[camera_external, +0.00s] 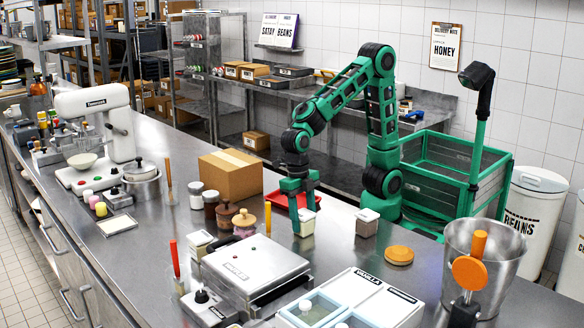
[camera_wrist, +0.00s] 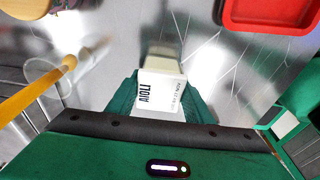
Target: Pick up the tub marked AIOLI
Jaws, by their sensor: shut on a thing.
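The tub marked AIOLI (camera_wrist: 160,88) is a small pale tub with a white lid, and its dark lettering reads sideways in the wrist view. My gripper (camera_wrist: 163,100) has its green fingers on both sides of the tub and is shut on it. In the external view the tub (camera_external: 305,224) is under my gripper (camera_external: 301,205), low over the steel counter. I cannot tell whether its base touches the counter. The fingers hide part of its sides.
A red tray (camera_external: 277,199) lies just behind the tub. A similar small tub (camera_external: 367,225) stands to its right, with an orange disc (camera_external: 399,255) beyond. A cardboard box (camera_external: 230,177), jars and a wooden-knobbed item (camera_external: 244,221) stand to the left. A white press (camera_external: 253,268) is in front.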

